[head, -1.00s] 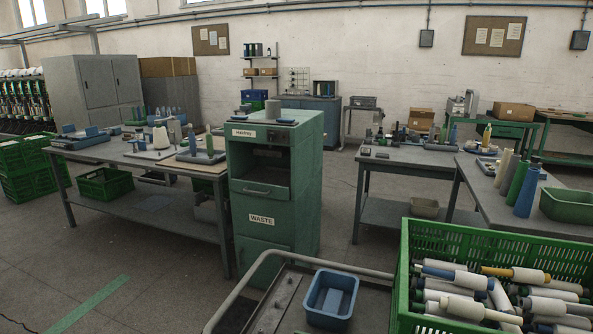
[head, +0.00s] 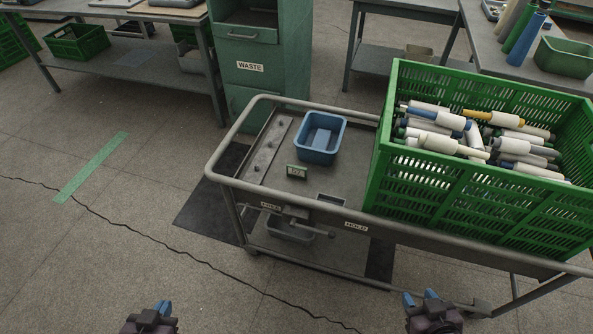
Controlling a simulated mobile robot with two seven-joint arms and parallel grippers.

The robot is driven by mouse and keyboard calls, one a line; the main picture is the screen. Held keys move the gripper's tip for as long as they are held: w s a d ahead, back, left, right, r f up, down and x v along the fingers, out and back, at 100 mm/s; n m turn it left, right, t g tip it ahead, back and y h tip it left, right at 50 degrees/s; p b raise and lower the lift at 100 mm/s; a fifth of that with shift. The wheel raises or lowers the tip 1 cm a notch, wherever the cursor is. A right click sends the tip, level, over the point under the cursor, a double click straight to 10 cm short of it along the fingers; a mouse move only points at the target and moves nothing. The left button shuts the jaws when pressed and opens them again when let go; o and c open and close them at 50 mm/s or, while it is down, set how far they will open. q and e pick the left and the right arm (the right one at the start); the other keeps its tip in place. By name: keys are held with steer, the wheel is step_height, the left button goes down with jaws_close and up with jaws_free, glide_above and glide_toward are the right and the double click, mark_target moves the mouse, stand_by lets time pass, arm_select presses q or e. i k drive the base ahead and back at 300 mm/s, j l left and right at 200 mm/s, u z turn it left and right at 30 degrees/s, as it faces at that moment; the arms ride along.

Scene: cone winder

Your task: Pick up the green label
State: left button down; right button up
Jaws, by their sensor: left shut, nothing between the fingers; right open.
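A small dark label with a green edge and pale characters (head: 298,172) stands on the grey top of the trolley (head: 268,195), in front of the blue bin (head: 320,137). It is the likely green label; its characters are too small to read surely. My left gripper (head: 160,310) is at the bottom edge, left of the trolley and well apart from the label. It is shut and empty. My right gripper (head: 421,299) is at the bottom edge, in front of the trolley. It is open, with nothing seen between its fingers.
A large green crate (head: 470,205) of bobbins fills the trolley's right side. A tubular rail (head: 222,150) edges the trolley. The green waste cabinet (head: 262,80) stands behind it. Green tape (head: 92,165) marks the floor at left, where there is free room.

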mark_target(292, 170)
steer(key=z, duration=0.35)
steer(key=i+j+z, duration=0.1)
steer(key=j+z, duration=0.2)
steer(key=z, duration=0.15)
steer(key=j+z, duration=0.8)
steer(key=j, duration=0.4)
steer(key=j+z, duration=0.1)
steer(key=j, duration=1.05)
steer(key=k+j+z, duration=0.1)
steer(key=j, duration=1.05)
steer(key=k, duration=0.05)
